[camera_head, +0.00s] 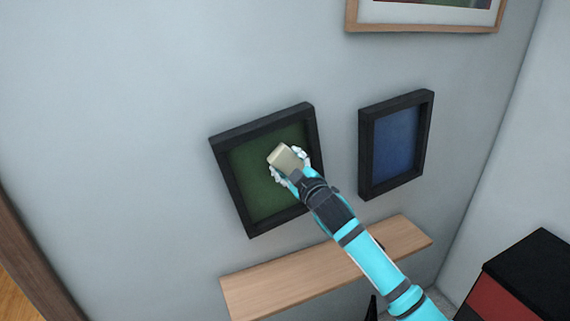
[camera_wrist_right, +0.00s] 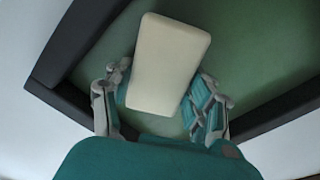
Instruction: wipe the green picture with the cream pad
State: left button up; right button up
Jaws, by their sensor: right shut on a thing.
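The green picture (camera_head: 252,193) hangs on the wall in a thick black frame; its green face fills much of the right wrist view (camera_wrist_right: 262,50). My right gripper (camera_head: 287,163) is in front of the picture's middle. It is shut on the cream pad (camera_head: 284,155), a rounded block that also shows in the right wrist view (camera_wrist_right: 168,64) between the two fingers. The pad is over the green face; whether it touches the face I cannot tell. The arm hides the frame's lower right part. My left gripper is not in view.
A blue picture (camera_head: 397,138) in a black frame hangs to the right. A wooden shelf (camera_head: 290,287) is on the wall below, partly behind my arm. A wood-framed picture (camera_head: 425,27) hangs above. A black and red cabinet (camera_head: 535,265) stands at lower right.

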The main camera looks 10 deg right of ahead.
jog(key=shift+d, duration=0.1)
jog(key=shift+s+d+f+p, duration=0.1)
jog(key=shift+s+f+p, duration=0.05)
jog(key=shift+s+p, duration=0.35)
jog(key=s, duration=0.2)
jog(key=s+p, duration=0.1)
jog(key=shift+s+d, duration=0.3)
jog(key=shift+s, duration=0.05)
jog(key=shift+s+d, duration=0.1)
jog(key=shift+s, duration=0.3)
jog(key=s, duration=0.1)
jog(key=s+p, duration=0.1)
jog(key=s, duration=0.1)
jog(key=shift+d+p, duration=0.25)
jog(key=shift+p, duration=0.05)
